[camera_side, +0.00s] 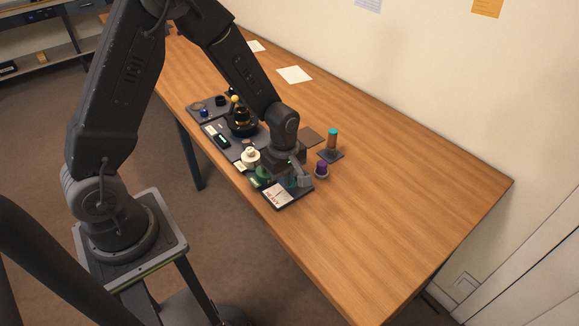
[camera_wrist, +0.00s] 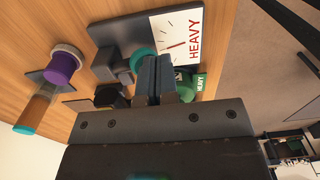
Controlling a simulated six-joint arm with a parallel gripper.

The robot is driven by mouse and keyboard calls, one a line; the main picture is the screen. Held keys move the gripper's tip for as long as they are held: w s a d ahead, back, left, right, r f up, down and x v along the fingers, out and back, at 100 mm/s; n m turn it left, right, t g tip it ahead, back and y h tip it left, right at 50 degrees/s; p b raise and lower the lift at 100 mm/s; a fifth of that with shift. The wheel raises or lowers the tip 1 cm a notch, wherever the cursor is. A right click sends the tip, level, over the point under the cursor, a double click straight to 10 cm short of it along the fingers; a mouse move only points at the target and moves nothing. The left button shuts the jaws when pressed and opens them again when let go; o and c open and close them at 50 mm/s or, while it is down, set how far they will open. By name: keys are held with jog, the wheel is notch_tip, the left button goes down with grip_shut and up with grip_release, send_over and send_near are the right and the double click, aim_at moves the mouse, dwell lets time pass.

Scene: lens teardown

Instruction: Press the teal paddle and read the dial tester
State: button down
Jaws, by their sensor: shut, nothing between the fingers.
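The dial tester (camera_side: 278,195) is a dark base with a white face near the table's front edge. In the wrist view its white face (camera_wrist: 172,38) shows red marks, a thin needle and the red word HEAVY. The teal paddle (camera_wrist: 140,60) is a round teal piece on the tester's dark base, partly hidden by my fingers. My gripper (camera_wrist: 152,68) is shut and empty, its fingertips at the paddle's edge in that view; I cannot tell whether they touch it. In the side view my gripper (camera_side: 303,180) is over the tester's right end.
A purple-topped piece (camera_side: 321,168) and a teal-topped brown cylinder (camera_side: 332,140) stand right of the gripper. A cream piece (camera_side: 251,156) and a black lens part (camera_side: 241,122) stand left. The table's right half is clear.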

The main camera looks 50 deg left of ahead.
jog(key=shift+r, duration=1.2)
notch_tip(320, 180, up, 13)
jog(key=s, duration=0.1)
jog(key=shift+s, duration=0.3)
jog(key=shift+r, duration=0.1)
